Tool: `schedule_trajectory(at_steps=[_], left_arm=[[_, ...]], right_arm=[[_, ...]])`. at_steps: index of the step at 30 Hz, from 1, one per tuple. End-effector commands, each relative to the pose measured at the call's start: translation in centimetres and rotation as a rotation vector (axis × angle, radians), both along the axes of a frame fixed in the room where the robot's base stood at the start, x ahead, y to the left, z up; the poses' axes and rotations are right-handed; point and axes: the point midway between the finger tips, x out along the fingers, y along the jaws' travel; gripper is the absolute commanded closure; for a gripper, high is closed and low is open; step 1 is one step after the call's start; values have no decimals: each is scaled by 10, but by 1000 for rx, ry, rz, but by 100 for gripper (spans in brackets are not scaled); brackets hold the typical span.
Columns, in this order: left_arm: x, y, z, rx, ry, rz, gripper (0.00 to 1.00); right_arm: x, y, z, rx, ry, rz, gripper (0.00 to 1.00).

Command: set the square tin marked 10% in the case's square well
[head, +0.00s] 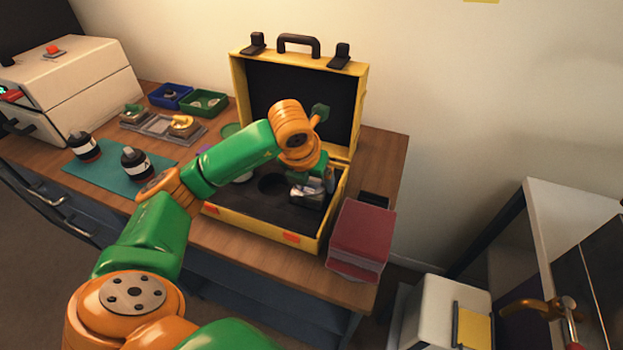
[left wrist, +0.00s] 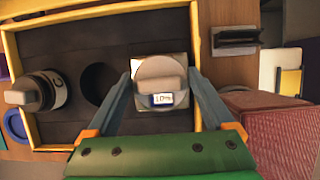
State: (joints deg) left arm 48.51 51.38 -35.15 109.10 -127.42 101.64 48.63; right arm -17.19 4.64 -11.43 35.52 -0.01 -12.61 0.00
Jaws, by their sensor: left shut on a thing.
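The square tin (left wrist: 162,82) is pale, with a round grey knob on top and a label that reads 10%. My left gripper (left wrist: 160,90) is shut on it, one finger on each side. In the head view the tin (head: 307,194) shows small and partly hidden under my left gripper (head: 313,184), over the right part of the yellow case (head: 262,225). The case is open, with a dark insert (left wrist: 60,45). The tin covers the square well's place, and I cannot tell whether it is seated or held above. My right gripper is not in view.
An empty round well (left wrist: 97,84) lies left of the tin, then a round knobbed container (left wrist: 40,92) in the insert. A red box (head: 361,235) stands right of the case.

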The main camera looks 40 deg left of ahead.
Motion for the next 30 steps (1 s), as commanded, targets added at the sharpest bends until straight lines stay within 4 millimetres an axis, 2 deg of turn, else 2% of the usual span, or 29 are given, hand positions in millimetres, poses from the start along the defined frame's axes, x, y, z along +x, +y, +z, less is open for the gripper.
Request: schedule_trajectory(at_steps=[22, 23, 24, 30], left_arm=[[0, 0, -20, 0, -1, 0, 69], [0, 0, -18, 0, -1, 0, 5], [0, 0, -18, 0, -1, 0, 0], [0, 0, -18, -1, 0, 0, 0]], right_arm=[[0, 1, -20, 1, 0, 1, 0], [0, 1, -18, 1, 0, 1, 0], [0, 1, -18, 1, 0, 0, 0], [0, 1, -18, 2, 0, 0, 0]])
